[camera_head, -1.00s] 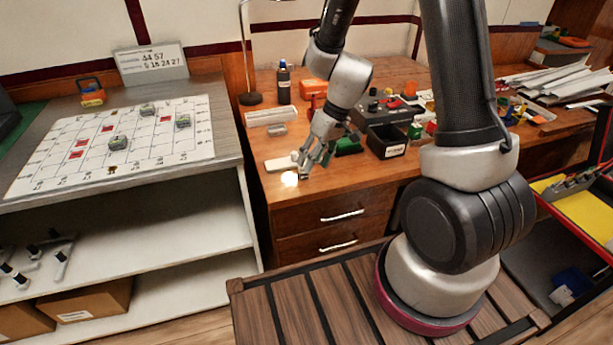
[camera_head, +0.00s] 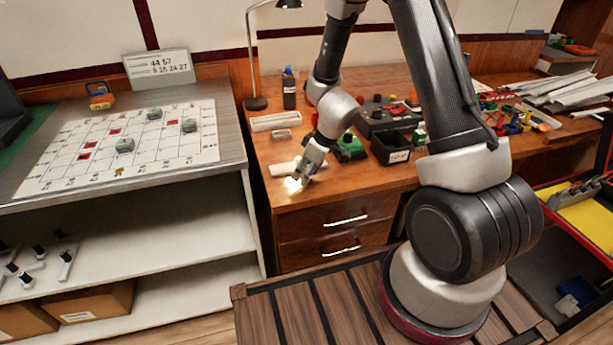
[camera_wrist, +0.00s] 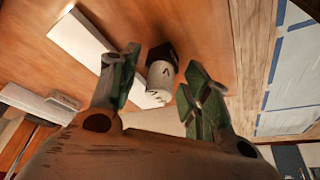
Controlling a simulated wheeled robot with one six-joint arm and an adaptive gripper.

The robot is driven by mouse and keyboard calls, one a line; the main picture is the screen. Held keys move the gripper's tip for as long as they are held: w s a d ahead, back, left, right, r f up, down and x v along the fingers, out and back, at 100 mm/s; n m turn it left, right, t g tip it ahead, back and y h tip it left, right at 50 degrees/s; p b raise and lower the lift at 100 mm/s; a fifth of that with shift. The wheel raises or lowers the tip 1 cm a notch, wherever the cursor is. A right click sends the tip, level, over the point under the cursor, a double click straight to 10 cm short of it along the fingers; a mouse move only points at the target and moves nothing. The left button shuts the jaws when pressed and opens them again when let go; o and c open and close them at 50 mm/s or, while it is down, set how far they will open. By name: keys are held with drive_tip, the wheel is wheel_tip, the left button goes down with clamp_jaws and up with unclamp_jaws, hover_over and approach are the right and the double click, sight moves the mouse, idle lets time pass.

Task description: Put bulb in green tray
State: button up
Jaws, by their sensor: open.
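A bright white spot, which looks like the bulb (camera_head: 291,185), lies near the front left corner of the wooden desk. My gripper (camera_head: 299,179) is right over it, low above the desk. In the wrist view a pale rounded piece with a dark end, likely the bulb (camera_wrist: 161,76), lies between the green-padded fingers of my gripper (camera_wrist: 160,82). The fingers stand apart, and I cannot tell whether they touch it. A green object, perhaps the green tray (camera_head: 350,150), is on the desk behind and right of my gripper, partly hidden by my arm.
A white flat block (camera_head: 283,169) lies close to my gripper. A dark bin with a label (camera_head: 395,147) and a control box (camera_head: 385,117) stand to the right. A lamp base (camera_head: 256,103) and bottle (camera_head: 289,92) stand behind. A white grid board (camera_head: 150,140) lies on the left bench.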

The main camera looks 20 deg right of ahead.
drive_tip(key=shift+f, duration=0.1)
drive_tip(key=shift+c, duration=0.5)
drive_tip(key=c, duration=0.7)
drive_tip(key=shift+c, duration=0.2)
